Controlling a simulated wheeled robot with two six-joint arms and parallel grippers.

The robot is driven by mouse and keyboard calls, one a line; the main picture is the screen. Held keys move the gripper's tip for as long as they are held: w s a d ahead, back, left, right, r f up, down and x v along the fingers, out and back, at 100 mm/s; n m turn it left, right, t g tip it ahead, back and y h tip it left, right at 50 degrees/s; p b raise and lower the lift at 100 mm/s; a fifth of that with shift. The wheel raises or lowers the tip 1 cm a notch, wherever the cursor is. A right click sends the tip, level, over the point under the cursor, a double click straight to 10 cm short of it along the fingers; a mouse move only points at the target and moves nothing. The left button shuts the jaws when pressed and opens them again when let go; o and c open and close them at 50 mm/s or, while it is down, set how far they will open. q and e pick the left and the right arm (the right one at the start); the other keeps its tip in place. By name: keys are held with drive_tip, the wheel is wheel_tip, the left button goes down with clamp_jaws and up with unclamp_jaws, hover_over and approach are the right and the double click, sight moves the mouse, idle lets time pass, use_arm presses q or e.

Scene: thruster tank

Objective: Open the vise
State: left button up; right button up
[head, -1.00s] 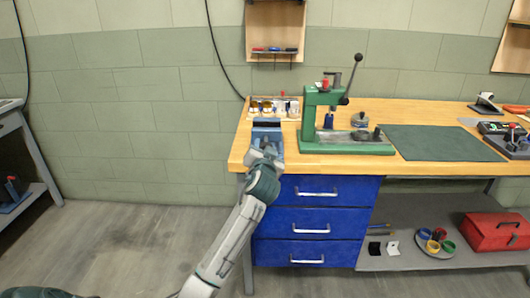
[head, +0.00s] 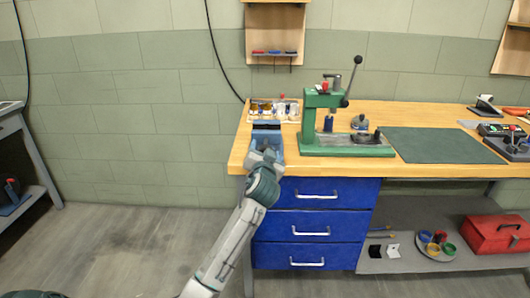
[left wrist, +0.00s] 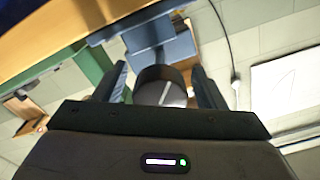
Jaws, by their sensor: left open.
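The blue vise (head: 267,133) sits at the front left corner of the wooden bench. My left gripper (head: 264,152) is at the front end of the vise, its fingers hard to make out in the head view. In the left wrist view the blue vise body (left wrist: 160,48) lies just beyond the open fingers. A dark round part (left wrist: 160,88) at the vise's front is between the two fingers, with a visible gap on each side. The handle bar and the jaw gap are not clear. My right gripper is not in view.
A green arbor press (head: 345,145) stands right of the vise. A tray of small items (head: 289,113) is behind the vise. A dark green mat (head: 440,144) lies farther right. Blue drawers (head: 310,222) are below the bench top.

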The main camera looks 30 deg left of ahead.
use_arm(q)
drive_tip(key=v, duration=1)
drive_tip(key=shift+s+b, duration=0.3)
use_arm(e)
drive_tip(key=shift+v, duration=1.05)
use_arm(q)
drive_tip(key=shift+d+f, duration=0.1)
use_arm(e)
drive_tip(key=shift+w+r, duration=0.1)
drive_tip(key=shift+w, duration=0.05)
